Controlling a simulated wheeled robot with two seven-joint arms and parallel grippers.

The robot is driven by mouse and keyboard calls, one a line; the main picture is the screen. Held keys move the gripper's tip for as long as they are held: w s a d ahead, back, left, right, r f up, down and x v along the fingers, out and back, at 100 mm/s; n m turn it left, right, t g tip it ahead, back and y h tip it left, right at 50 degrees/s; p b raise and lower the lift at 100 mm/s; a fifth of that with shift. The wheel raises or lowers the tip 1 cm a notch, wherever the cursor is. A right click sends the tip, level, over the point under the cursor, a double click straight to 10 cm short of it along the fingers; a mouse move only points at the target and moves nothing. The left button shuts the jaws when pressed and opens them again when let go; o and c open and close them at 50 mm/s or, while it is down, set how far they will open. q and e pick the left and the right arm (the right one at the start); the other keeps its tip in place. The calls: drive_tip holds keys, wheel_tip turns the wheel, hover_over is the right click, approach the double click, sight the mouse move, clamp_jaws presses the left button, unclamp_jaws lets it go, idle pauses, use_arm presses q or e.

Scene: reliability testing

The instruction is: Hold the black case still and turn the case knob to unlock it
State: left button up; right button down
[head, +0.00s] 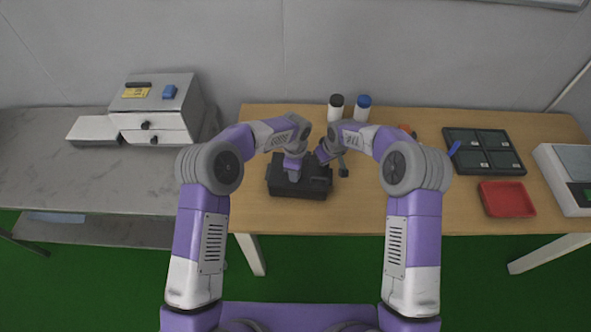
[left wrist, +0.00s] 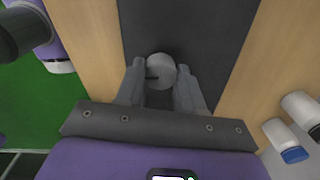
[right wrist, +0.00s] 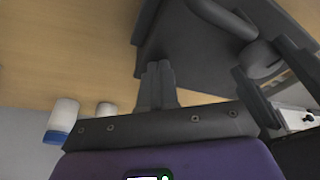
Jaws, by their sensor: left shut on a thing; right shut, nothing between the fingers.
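The black case (head: 314,190) lies on the wooden table in front of me. It also fills the upper middle of the left wrist view (left wrist: 190,25) and shows in the right wrist view (right wrist: 185,55). My left gripper (head: 293,174) is over the case. In the left wrist view its fingers (left wrist: 159,72) are shut on the round grey case knob (left wrist: 162,66). My right gripper (right wrist: 158,68) has its fingers together and empty, with its tips close by the case's edge. Whether they touch it I cannot tell.
Two bottles, one black-capped (head: 335,108) and one blue-capped (head: 362,108), stand behind the case. A dark divided tray (head: 484,151), a red tray (head: 506,199) and a scale (head: 566,178) are at the right. A grey drawer box (head: 158,118) stands on the left counter.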

use_arm(q)
drive_tip(key=shift+n, duration=0.3)
use_arm(e)
drive_tip(key=shift+s+f, duration=0.2)
drive_tip(key=shift+f, duration=0.1)
use_arm(q)
drive_tip(key=n, duration=0.3)
drive_tip(key=shift+n, duration=0.4)
drive_tip(key=n, duration=0.9)
drive_tip(key=shift+n, duration=2.2)
drive_tip(key=o, duration=1)
drive_tip(key=shift+o, duration=0.2)
